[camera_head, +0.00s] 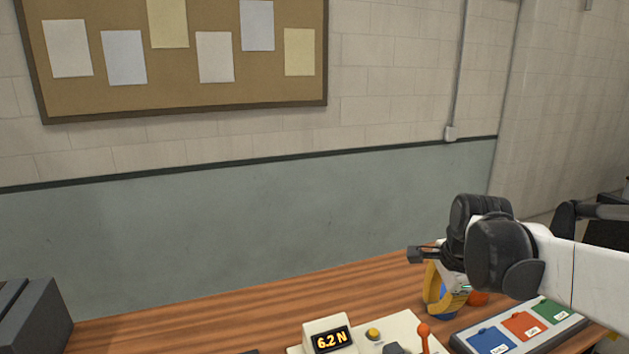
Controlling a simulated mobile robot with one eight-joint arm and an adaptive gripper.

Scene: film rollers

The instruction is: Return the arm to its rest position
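My white and black arm reaches in from the right edge. My gripper (420,254) is at its end, pointing left above the wooden table (240,312). I see its dark fingers from the side, so I cannot tell how far apart they are. No object shows clearly between them. A yellow and blue object (432,288) stands on the table just below the gripper, partly hidden behind my arm. Whether the gripper touches it is unclear.
A panel with a "6.2 N" display (331,341), a yellow button (373,334) and an orange lever (424,336) stands at the front. A tray with blue, orange and green pads (523,326) lies right. A dark grey box (38,318) is left. The table's back left is clear.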

